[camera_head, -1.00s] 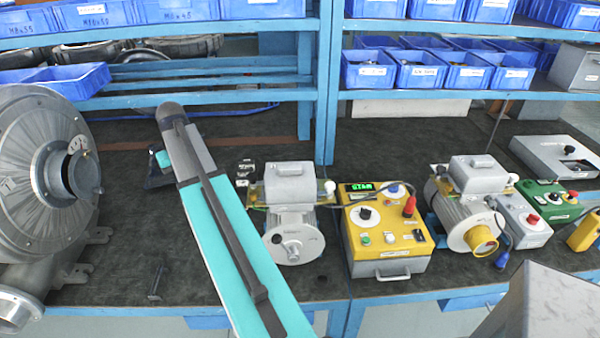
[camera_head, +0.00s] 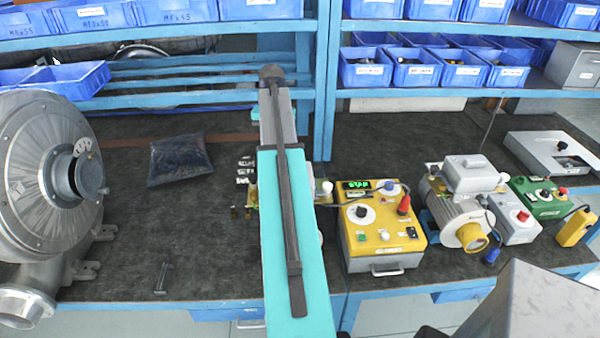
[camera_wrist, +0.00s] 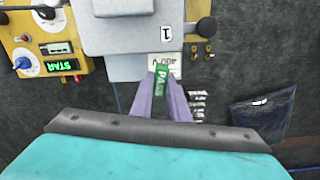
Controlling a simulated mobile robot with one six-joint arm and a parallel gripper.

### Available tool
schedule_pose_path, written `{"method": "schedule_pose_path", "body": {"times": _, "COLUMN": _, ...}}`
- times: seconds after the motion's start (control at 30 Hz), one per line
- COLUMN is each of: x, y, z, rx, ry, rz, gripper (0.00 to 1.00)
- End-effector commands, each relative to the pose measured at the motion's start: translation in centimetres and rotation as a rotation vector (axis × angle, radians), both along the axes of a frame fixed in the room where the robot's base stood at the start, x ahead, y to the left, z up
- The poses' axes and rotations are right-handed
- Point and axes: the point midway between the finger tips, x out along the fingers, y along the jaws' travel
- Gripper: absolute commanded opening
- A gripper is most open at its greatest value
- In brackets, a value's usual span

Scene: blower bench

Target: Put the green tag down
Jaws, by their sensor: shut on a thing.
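The green tag (camera_wrist: 162,80), marked PASS, is held between the two purple fingers of my gripper (camera_wrist: 163,88) in the wrist view. The fingers are shut on it. The tag shows in front of a white label (camera_wrist: 166,63) at the edge of a grey motor box marked 1 (camera_wrist: 135,35); I cannot tell whether it touches anything. In the head view my arm covers most of this motor, and the gripper and tag are hidden.
Small white labels (camera_head: 245,170) lie beside the motor, with a dark bag (camera_head: 180,158) to their left. A yellow control box (camera_head: 380,235) stands close on the right. A large metal blower (camera_head: 45,190) fills the left.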

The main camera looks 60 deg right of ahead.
Motion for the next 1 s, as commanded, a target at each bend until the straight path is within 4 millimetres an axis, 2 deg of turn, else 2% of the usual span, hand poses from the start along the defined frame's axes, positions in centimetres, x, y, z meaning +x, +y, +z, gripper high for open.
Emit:
{"method": "schedule_pose_path", "body": {"times": 0.03, "x": -1.1, "y": -1.1, "z": 0.6, "rx": 0.000, "ry": 0.000, "rz": -0.035, "gripper": 0.00}}
{"method": "schedule_pose_path", "body": {"times": 0.2, "x": -4.0, "y": -3.7, "z": 1.5, "rx": 0.000, "ry": 0.000, "rz": -0.131, "gripper": 0.00}}
{"method": "schedule_pose_path", "body": {"times": 0.4, "x": -6.0, "y": -5.2, "z": 1.9, "rx": 0.000, "ry": 0.000, "rz": -0.193, "gripper": 0.00}}
{"method": "schedule_pose_path", "body": {"times": 0.8, "x": -6.2, "y": -5.3, "z": 1.8, "rx": 0.000, "ry": 0.000, "rz": -0.199, "gripper": 0.00}}
{"method": "schedule_pose_path", "body": {"times": 1.0, "x": -6.2, "y": -5.3, "z": 0.6, "rx": 0.001, "ry": 0.000, "rz": -0.199, "gripper": 0.00}}
